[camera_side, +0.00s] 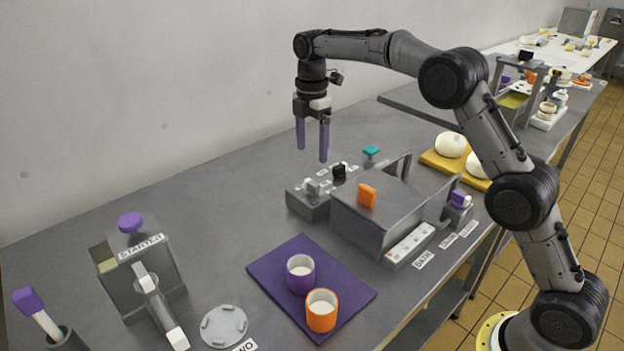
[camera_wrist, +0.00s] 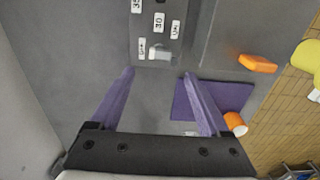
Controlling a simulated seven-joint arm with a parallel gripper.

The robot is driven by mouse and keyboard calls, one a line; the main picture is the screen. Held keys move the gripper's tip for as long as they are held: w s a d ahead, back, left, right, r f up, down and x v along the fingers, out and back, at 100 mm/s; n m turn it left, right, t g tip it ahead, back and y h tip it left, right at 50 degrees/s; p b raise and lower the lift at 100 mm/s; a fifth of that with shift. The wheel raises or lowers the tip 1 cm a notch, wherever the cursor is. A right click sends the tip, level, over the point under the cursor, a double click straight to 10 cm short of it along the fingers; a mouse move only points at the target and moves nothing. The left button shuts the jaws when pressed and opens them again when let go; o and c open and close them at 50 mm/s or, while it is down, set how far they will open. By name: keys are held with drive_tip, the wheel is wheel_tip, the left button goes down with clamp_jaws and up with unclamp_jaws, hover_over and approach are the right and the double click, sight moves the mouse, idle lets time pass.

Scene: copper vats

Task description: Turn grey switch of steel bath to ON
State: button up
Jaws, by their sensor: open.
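The steel bath is a grey box (camera_side: 372,222) with an orange knob (camera_side: 367,195) on its lid. Behind it lies a low grey control block (camera_side: 308,208) with several knobs in a row. The light grey switch (camera_side: 312,187) sits at the block's near left end; it also shows in the wrist view (camera_wrist: 160,52), beside small white labels too small to read surely. My gripper (camera_side: 312,155) points down with purple fingers, open and empty, above the block and apart from it. In the wrist view the open fingers (camera_wrist: 160,73) lie either side of the switch's line, the switch just beyond their tips.
A black knob (camera_side: 339,171) and a teal knob (camera_side: 371,151) stand further along the block. A starter box (camera_side: 138,282) stands at left. The table behind the block is clear.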

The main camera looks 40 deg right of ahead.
sight(312, 182)
wheel_tip(312, 182, down, 10)
drive_tip(key=shift+r, duration=0.15)
idle(0.3)
clamp_jaws()
